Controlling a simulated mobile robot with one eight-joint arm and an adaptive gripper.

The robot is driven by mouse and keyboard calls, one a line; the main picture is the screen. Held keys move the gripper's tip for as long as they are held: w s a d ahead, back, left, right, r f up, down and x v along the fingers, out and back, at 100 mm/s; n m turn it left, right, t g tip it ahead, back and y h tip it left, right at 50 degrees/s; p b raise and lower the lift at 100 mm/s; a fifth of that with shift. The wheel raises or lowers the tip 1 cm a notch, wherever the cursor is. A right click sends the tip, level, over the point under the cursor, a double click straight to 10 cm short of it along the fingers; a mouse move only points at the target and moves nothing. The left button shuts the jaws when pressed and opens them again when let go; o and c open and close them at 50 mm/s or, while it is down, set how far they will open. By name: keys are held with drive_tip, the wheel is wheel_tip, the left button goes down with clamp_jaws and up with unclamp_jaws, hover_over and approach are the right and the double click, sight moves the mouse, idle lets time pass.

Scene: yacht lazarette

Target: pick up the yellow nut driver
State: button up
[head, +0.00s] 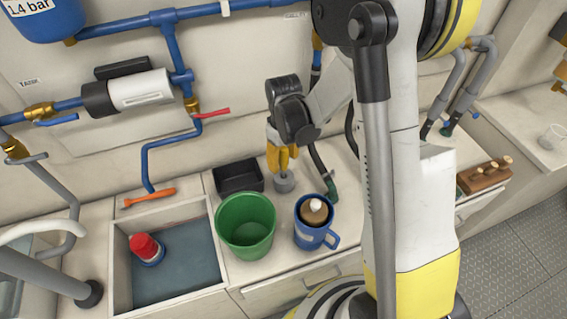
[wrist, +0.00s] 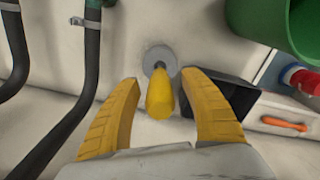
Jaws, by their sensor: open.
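The yellow nut driver (wrist: 160,95) shows in the wrist view with its handle towards the camera. It appears to stand upright at a round grey base (wrist: 158,57) on the pale counter; the base also shows in the head view (head: 285,184). My gripper (wrist: 162,110) is open, with one yellow finger on either side of the handle and a visible gap to each. In the head view my gripper (head: 282,158) points down above the base. There I cannot clearly tell the driver from the yellow fingers.
A black tray (head: 239,178) stands close left of my gripper in the head view. A green bucket (head: 246,224) and a blue mug (head: 313,236) holding a brown object stand in front. A sink (head: 175,280) is at left, with an orange-handled tool (head: 150,197) behind it. Dark hoses (wrist: 85,80) run nearby.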

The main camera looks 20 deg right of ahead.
clamp_jaws()
drive_tip(key=shift+r, duration=0.15)
